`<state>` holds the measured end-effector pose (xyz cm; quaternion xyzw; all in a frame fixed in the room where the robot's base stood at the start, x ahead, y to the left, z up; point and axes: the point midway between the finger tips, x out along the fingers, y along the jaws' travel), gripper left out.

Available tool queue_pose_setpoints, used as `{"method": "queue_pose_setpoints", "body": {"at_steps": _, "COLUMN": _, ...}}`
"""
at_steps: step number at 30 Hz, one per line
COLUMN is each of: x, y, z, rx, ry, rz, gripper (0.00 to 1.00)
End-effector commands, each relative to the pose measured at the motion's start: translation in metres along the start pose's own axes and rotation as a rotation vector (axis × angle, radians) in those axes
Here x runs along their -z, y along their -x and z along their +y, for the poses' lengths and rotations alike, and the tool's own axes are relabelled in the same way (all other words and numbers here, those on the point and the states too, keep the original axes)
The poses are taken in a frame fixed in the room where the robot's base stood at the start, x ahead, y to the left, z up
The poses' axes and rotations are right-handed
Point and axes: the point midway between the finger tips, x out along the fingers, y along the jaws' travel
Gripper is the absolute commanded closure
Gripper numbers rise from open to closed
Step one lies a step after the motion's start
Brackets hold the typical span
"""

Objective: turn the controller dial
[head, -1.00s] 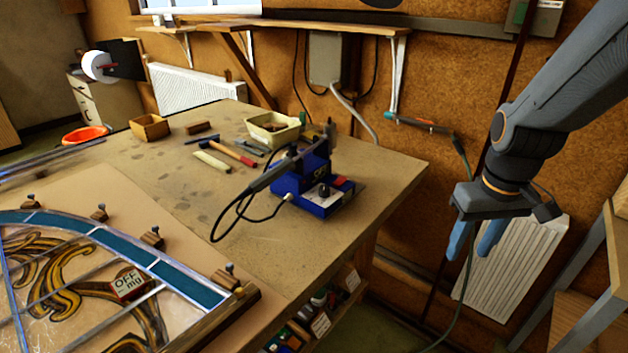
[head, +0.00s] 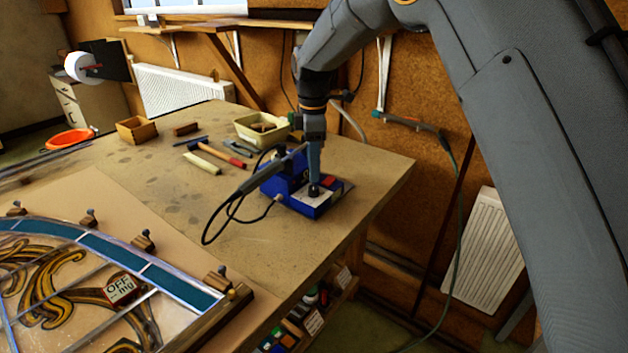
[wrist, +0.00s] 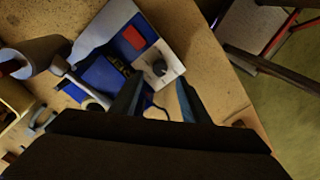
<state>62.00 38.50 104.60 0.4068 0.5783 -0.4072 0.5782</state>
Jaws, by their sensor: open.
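The blue soldering controller (head: 322,208) stands on the workbench near its right edge, with a red switch and a black dial (head: 313,191) on its pale top plate. In the wrist view the dial (wrist: 159,68) sits on the white plate, beyond the fingertips and roughly between their lines. My gripper (head: 313,170) points down over the controller; in the wrist view (wrist: 161,84) its two fingers are apart with nothing between them. In the head view the fingertips overlap the dial's upper part; I cannot tell whether they touch it.
A soldering iron (head: 258,173) with its black cable rests at the controller's left. A hammer (head: 215,152) and a cream tray (head: 262,128) lie behind. The leaded panel (head: 75,280) fills the bench's front left. Bare bench (head: 250,245) lies in front of the controller.

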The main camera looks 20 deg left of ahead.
Motion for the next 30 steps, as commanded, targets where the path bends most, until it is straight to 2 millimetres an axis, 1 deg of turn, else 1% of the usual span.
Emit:
{"method": "queue_pose_setpoints", "body": {"at_steps": 3, "x": -0.001, "y": -0.019, "z": -0.002, "rx": 0.004, "ry": -0.002, "rz": -0.001, "gripper": 0.58}}
{"method": "queue_pose_setpoints", "body": {"at_steps": 9, "x": -0.001, "y": -0.044, "z": -0.001, "rx": 0.001, "ry": -0.003, "rz": 0.0, "gripper": 0.58}}
{"method": "queue_pose_setpoints", "body": {"at_steps": 15, "x": -0.001, "y": -0.054, "z": -0.001, "rx": 0.0, "ry": -0.003, "rz": 0.0, "gripper": 0.58}}
{"method": "queue_pose_setpoints", "body": {"at_steps": 21, "x": -0.001, "y": -0.055, "z": 0.0, "rx": -0.001, "ry": -0.003, "rz": 0.0, "gripper": 0.58}}
{"method": "queue_pose_setpoints", "body": {"at_steps": 22, "x": -0.001, "y": -0.055, "z": 0.0, "rx": -0.001, "ry": -0.003, "rz": 0.0, "gripper": 0.6}}
{"method": "queue_pose_setpoints", "body": {"at_steps": 23, "x": -0.001, "y": -0.055, "z": 0.0, "rx": -0.001, "ry": -0.003, "rz": 0.0, "gripper": 0.65}}
{"method": "queue_pose_setpoints", "body": {"at_steps": 24, "x": -0.001, "y": -0.055, "z": 0.0, "rx": -0.001, "ry": -0.003, "rz": 0.0, "gripper": 0.72}}
{"method": "queue_pose_setpoints", "body": {"at_steps": 29, "x": -0.001, "y": -0.055, "z": -0.001, "rx": 0.0, "ry": -0.003, "rz": 0.0, "gripper": 0.99}}
{"method": "queue_pose_setpoints", "body": {"at_steps": 30, "x": -0.001, "y": -0.055, "z": -0.001, "rx": 0.0, "ry": -0.003, "rz": 0.0, "gripper": 0.99}}
